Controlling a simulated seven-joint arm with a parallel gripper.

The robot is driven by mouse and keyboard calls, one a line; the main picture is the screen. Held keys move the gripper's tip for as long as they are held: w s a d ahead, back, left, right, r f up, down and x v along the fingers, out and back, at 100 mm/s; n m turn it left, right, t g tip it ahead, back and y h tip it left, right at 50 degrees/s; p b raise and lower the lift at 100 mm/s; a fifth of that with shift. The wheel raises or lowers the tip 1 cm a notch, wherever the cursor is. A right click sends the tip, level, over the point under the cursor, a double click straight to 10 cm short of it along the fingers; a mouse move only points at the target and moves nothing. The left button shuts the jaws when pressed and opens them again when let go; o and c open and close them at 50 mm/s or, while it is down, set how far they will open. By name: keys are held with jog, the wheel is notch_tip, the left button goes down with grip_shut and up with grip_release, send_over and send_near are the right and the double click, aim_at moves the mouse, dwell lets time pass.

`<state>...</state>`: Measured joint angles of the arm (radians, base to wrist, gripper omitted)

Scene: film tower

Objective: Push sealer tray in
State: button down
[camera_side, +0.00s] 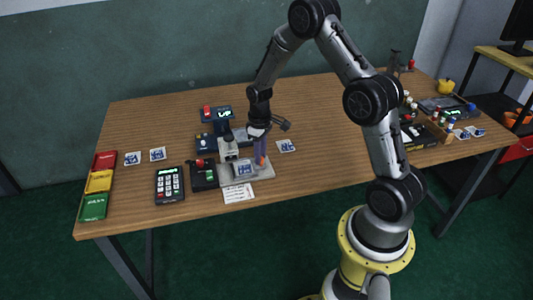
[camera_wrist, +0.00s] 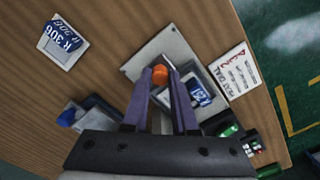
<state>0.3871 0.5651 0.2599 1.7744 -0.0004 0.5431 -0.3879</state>
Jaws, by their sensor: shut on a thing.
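The sealer tray (camera_side: 262,174) is a light grey plate standing out at the front of the sealer (camera_side: 231,150). It also shows in the wrist view (camera_wrist: 180,42). A blue-and-white film piece (camera_side: 243,168) lies on the tray, and it shows in the wrist view (camera_wrist: 198,92) partly behind my right finger. My gripper (camera_side: 261,160) points down over the tray's right part. In the wrist view its purple fingers (camera_wrist: 162,86) are closed around an orange knob (camera_wrist: 160,73) on the tray. The fingers hide part of the knob and tray.
A white label card (camera_side: 238,192) lies in front of the tray. A black box (camera_side: 203,175) and a keypad (camera_side: 170,184) stand to the left. Loose blue-and-white film piece (camera_side: 286,146) lies to the right. The table's right middle is clear.

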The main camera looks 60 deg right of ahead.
jog(key=shift+r, duration=0.1)
jog(key=c, duration=0.7)
grip_release()
notch_tip(320, 180, up, 14)
jog(key=shift+f, duration=0.1)
jog(key=shift+c, duration=0.3)
